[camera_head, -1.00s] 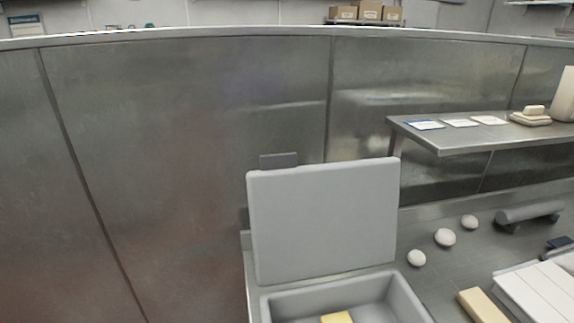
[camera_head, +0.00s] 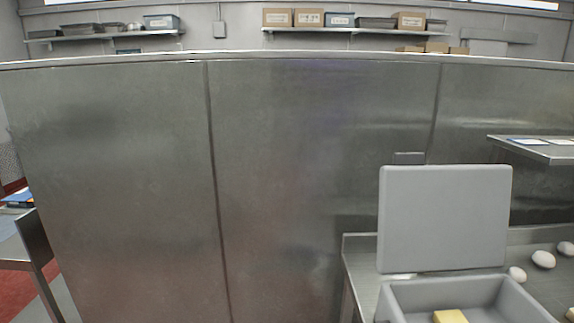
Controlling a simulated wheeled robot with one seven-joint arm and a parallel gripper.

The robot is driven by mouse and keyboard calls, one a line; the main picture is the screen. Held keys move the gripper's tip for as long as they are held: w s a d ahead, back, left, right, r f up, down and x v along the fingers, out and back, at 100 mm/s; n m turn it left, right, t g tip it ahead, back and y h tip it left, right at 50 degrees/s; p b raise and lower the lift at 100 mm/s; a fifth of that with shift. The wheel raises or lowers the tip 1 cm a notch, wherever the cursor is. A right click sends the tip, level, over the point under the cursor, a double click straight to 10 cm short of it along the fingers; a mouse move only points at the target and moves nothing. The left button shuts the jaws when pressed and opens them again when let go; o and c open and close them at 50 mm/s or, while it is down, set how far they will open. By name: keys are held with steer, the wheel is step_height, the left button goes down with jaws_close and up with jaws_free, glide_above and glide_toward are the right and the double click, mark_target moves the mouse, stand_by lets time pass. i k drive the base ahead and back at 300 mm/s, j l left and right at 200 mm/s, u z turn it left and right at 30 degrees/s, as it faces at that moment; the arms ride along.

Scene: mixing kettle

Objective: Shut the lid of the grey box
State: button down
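The grey box (camera_head: 395,306) sits on a metal counter at the lower right of the head view, its lower part cut off by the frame edge. Its grey lid (camera_head: 445,215) stands open, upright along the back edge of the box. A small dark grey tab (camera_head: 409,158) shows just above the lid's top edge. A yellow block (camera_head: 450,317) lies inside the box. My gripper is not in view.
Several white egg-like objects, one of them here (camera_head: 543,259), lie on the counter right of the box. A metal shelf (camera_head: 545,150) juts in at the right. A tall metal panel (camera_head: 110,180) fills the left and middle. A small table (camera_head: 35,240) stands far left.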

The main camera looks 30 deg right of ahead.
mark_target(432, 218)
steer(key=j+u, duration=0.1)
steer(key=u, duration=0.35)
steer(key=i+u, duration=0.1)
steer(key=u, duration=0.3)
steer(key=j+u, duration=0.1)
steer(key=u, duration=0.35)
steer(key=i+u, duration=0.1)
steer(key=i, duration=0.35)
steer(key=i+z, duration=0.2)
steer(key=z, duration=0.2)
steer(key=i+z, duration=0.2)
steer(key=z, duration=0.2)
steer(key=i+z, duration=0.2)
steer(key=z, duration=0.2)
steer(key=i+z, duration=0.2)
steer(key=z, duration=0.25)
steer(key=i+j+z, duration=0.15)
steer(key=z, duration=0.35)
